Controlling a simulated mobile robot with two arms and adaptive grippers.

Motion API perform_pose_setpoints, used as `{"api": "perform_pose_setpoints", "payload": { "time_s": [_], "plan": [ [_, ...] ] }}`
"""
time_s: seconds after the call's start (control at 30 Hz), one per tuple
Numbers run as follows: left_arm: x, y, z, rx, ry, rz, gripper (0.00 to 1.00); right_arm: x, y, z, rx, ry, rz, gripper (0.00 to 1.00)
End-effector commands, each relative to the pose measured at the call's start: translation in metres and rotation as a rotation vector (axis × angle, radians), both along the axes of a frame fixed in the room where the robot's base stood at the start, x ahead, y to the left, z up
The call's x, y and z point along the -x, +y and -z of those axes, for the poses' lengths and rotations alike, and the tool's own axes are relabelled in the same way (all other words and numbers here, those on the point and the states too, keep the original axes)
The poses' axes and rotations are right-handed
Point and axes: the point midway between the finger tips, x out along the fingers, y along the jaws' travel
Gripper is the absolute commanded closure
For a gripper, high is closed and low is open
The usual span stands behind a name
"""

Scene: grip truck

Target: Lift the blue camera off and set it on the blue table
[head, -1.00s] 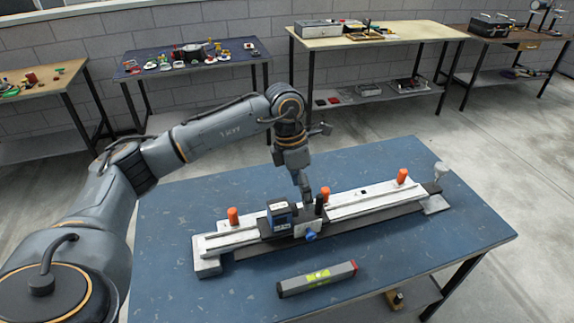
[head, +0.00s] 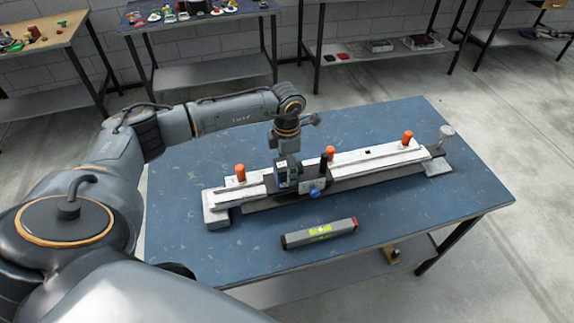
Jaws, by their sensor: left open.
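The blue camera (head: 282,176) is a small dark blue box. It sits on the carriage of a long white rail (head: 355,161) on the blue table (head: 420,222). My left gripper (head: 287,157) points down right at the camera's top. It is open, but its fingers are small and partly hidden, so I cannot tell whether they touch the camera. My right gripper is not in view.
Orange knobs (head: 407,137) stand up from the rail. A blue knob (head: 316,190) and a black post (head: 323,163) are beside the camera. A spirit level (head: 319,233) lies in front. The table's right front part is clear.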

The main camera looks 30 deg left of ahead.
Motion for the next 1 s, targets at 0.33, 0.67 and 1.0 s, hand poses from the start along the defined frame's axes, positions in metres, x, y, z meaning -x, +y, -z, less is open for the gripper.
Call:
{"api": "perform_pose_setpoints", "payload": {
  "time_s": [0.33,0.67,1.0],
  "plan": [
    [0.0,0.0,0.017,0.001,-0.001,0.0,0.21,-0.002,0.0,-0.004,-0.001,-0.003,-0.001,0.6],
    [0.0,0.0,0.016,0.001,-0.001,0.0,0.57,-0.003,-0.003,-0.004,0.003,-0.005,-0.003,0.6],
    [0.0,0.0,0.016,0.001,-0.001,0.0,0.64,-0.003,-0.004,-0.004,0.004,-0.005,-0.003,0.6]
  ]
}}
